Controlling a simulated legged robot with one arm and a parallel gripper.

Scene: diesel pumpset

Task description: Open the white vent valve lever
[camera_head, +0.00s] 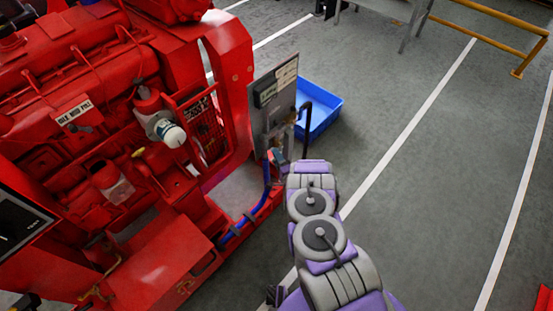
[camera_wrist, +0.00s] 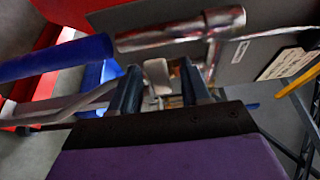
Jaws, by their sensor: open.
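In the wrist view, my gripper (camera_wrist: 161,82) is open, with its two dark fingers pointing away from the camera. A small white lever-like piece (camera_wrist: 156,74) shows in the gap between the fingertips. It looks like the white vent valve lever, but I cannot tell whether the fingers touch it. A silver pipe fitting (camera_wrist: 180,30) lies just beyond and above it. In the head view, my arm reaches to the grey valve panel (camera_head: 274,102) beside the red engine. The lever is too small or hidden to make out there.
A blue hose (camera_wrist: 55,58) runs in at the left of the wrist view. In the head view, the red pumpset (camera_head: 85,110) fills the left. A blue crate (camera_head: 322,105) sits on the floor behind the panel. Open grey floor (camera_head: 430,170) lies to the right.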

